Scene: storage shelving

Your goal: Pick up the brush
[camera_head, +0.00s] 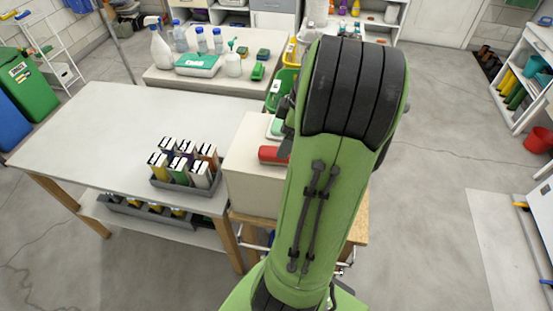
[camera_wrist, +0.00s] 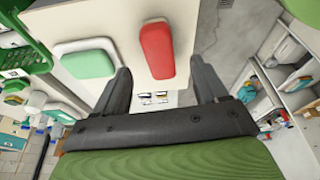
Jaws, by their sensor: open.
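Two brush-like blocks lie on top of a beige box (camera_head: 254,187). I cannot tell for sure which is the brush. My gripper (camera_wrist: 160,66) is open and empty, its fingers spread to either side of the red block's near end in the picture. The gap in depth is unclear. In the head view my arm hides most of the gripper.
A long white table (camera_head: 110,125) stands left, with a grey tray (camera_head: 185,186) of several cartons. A back table (camera_head: 215,80) holds bottles and small green items. A green basket (camera_wrist: 25,45) is beside the box. Shelving (camera_head: 530,85) stands right, with open floor before it.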

